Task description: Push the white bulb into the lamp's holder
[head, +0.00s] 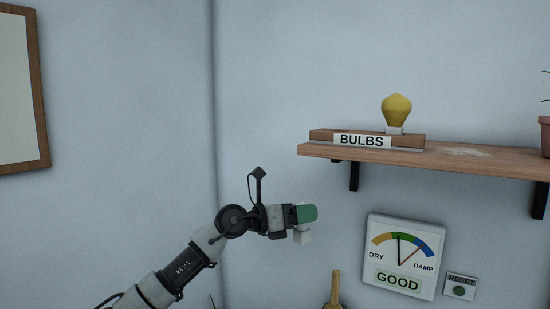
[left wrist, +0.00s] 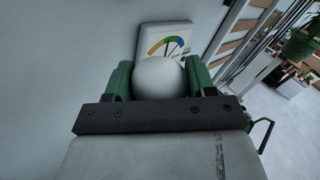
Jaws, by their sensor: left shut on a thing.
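My left gripper (head: 306,214) is in front of the wall, below and left of the shelf. Its green fingers are shut on the white bulb (left wrist: 159,77), whose round white top shows between them in the left wrist view. I cannot make out the lamp's holder in either view. My right gripper is not in view.
A wooden shelf (head: 480,165) at right bears a BULBS rack (head: 320,135) with a yellow bulb (head: 396,109). A DRY/DAMP dial (head: 405,256) marked GOOD and a small green button (head: 459,291) are below. A brass-coloured upright piece (head: 335,289) shows at the bottom edge.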

